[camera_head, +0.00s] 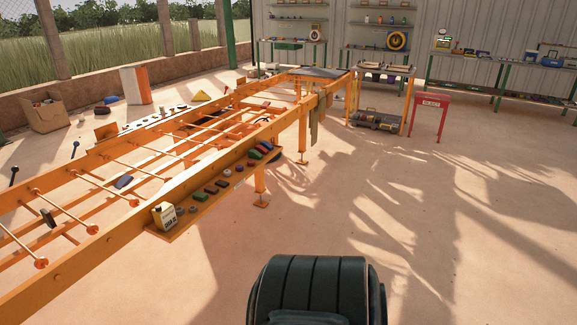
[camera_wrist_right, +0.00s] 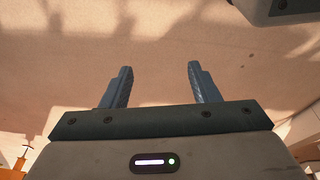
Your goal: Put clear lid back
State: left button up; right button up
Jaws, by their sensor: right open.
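No clear lid can be made out in either view. My right gripper (camera_wrist_right: 160,82) shows in the right wrist view with its two fingers apart and nothing between them. It is over bare, sunlit floor. My left gripper is in neither view.
A long orange frame (camera_head: 290,125) with rods runs from the left to the back. A red stand (camera_head: 430,115) and shelves (camera_head: 385,30) are at the back. The floor (camera_head: 460,220) on the right is clear.

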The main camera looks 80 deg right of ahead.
jog(key=s+a+f+n+g, duration=0.1)
jog(key=s+a+f, duration=0.1)
jog(key=s, duration=1.4)
jog(key=shift+a+f+n, duration=0.15)
jog(key=shift+f+n, duration=0.15)
jog(key=shift+f, duration=0.15)
